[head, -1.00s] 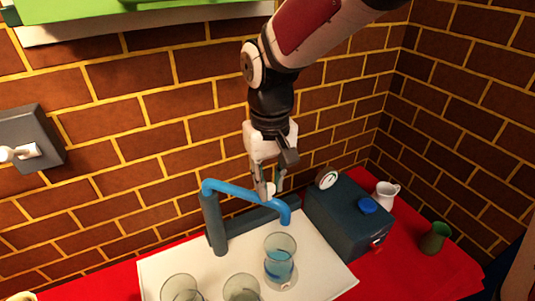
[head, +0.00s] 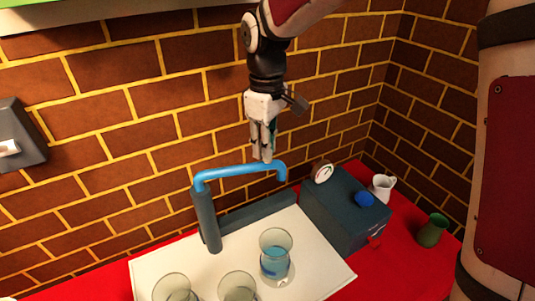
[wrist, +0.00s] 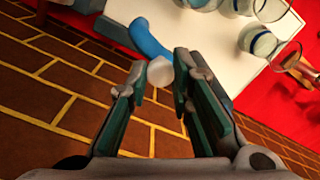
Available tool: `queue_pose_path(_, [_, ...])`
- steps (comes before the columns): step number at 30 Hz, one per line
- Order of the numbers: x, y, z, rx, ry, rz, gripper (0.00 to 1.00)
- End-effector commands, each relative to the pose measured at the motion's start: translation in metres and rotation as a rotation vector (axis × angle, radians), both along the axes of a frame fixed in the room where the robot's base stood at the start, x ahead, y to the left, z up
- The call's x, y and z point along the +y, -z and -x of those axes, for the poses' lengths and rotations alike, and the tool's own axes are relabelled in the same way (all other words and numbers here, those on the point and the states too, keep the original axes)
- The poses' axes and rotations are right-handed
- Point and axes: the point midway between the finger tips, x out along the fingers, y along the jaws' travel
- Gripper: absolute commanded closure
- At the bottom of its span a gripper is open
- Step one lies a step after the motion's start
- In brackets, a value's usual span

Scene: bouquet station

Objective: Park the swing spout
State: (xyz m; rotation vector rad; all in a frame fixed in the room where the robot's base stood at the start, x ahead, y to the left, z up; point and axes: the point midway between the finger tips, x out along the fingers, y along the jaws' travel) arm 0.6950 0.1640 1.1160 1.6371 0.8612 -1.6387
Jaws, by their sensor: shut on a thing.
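The blue swing spout (head: 235,171) is a bent tube on a dark upright post (head: 207,222); its downturned end is near the back wall side of the white tray. The spout also shows in the wrist view (wrist: 147,38). My gripper (head: 263,153) points down onto the spout near its outer end. In the wrist view, a whitish knob (wrist: 160,72) on the spout sits between my two fingertips, and my gripper is shut on it. In the head view the fingers largely hide this knob.
A glass of blue liquid (head: 275,259) and two other glasses (head: 172,287) (head: 238,286) stand on the white tray (head: 205,262). Right of it are a dark blue box (head: 340,222) with a gauge, a white pitcher (head: 382,187) and a green vessel (head: 432,232). A brick wall rises behind.

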Motion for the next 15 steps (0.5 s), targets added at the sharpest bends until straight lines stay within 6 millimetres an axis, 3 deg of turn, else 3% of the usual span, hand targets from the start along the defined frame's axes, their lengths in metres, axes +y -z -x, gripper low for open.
queue_pose_path(6, [0.006, 0.0, -0.023, -0.004, -0.133, -0.002, 1.0])
queue_pose_path(15, [0.012, -0.001, -0.036, -0.003, -0.229, -0.003, 1.0])
